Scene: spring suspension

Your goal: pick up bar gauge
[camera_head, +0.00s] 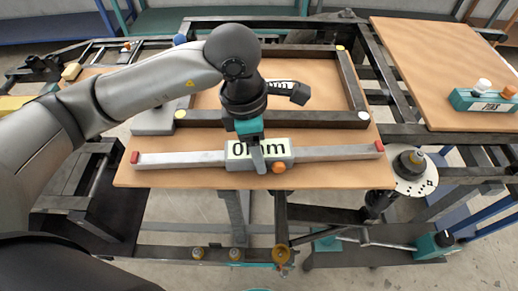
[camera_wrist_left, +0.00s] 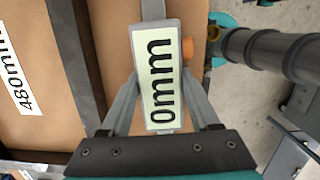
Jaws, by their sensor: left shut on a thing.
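The bar gauge (camera_head: 190,159) is a long silver bar with red ends and a grey middle block showing "0mm", with an orange knob below. It lies along the front of the wooden table board. My left gripper (camera_head: 256,153) reaches down over the middle block. In the left wrist view the two fingers (camera_wrist_left: 162,85) are shut on the sides of the bar gauge's block (camera_wrist_left: 160,75), with its label between them. I cannot tell whether the bar is lifted off the board. My right gripper is in neither view.
A dark rectangular frame (camera_head: 350,85) lies on the wooden board (camera_head: 150,178) just behind the gauge. In the left wrist view a "480mm" label (camera_wrist_left: 25,75) shows. A second wooden table (camera_head: 430,60) with a teal device (camera_head: 482,100) stands at right. A disc with a knob (camera_head: 412,172) sits near the gauge's right end.

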